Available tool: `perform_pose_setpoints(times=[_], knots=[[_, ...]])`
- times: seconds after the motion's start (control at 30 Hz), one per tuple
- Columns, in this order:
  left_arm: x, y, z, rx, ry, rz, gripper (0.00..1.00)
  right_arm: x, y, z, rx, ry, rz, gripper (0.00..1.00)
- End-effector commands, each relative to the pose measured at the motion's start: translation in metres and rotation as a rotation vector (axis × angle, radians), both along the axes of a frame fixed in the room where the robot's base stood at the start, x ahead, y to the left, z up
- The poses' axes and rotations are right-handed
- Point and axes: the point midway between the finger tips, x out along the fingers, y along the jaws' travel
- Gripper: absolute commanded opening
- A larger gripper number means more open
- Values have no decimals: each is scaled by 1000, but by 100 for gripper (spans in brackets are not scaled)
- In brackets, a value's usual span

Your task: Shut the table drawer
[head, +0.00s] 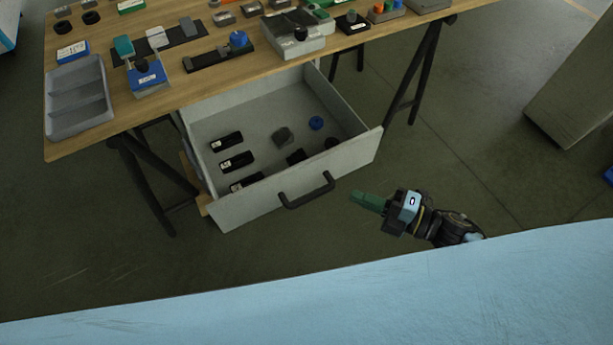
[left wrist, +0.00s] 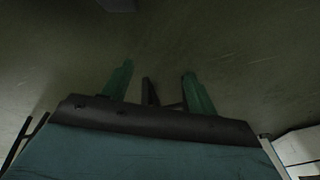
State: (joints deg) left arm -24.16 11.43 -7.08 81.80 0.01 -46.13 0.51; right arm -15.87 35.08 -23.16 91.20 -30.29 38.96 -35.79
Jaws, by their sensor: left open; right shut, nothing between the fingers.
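The grey table drawer (head: 235,207) is pulled well out from under the wooden table (head: 150,115) in the head view. A dark bar handle (head: 307,193) is on its front panel. Inside lie several black blocks, a grey piece and a blue round piece (head: 316,123). My right gripper (head: 356,197) has green fingers, is shut and empty, and is just right of the handle, apart from it in the picture. My left gripper (left wrist: 157,85) shows only in the left wrist view, its two green fingers spread apart over bare floor with nothing between them.
The table top carries a grey compartment tray (head: 78,97), a grey bin (head: 295,42) and several small parts. Dark trestle legs (head: 413,80) stand on both sides of the drawer.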

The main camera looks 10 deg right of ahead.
Motion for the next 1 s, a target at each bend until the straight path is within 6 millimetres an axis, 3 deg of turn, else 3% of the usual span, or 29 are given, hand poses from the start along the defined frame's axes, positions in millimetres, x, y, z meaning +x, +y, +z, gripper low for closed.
perform_pose_setpoints(times=[0.13,0.27,0.77,1.0], knots=[[-3,0,-3,0,5,-1,59,-18,8,10,-15,-90,133,0],[-5,0,-5,0,9,-1,59,-20,16,13,-14,-114,166,0],[9,-6,13,-5,-3,5,59,24,102,13,-11,-113,164,0],[17,-8,30,-5,-15,8,59,54,109,11,-13,-110,162,0]])
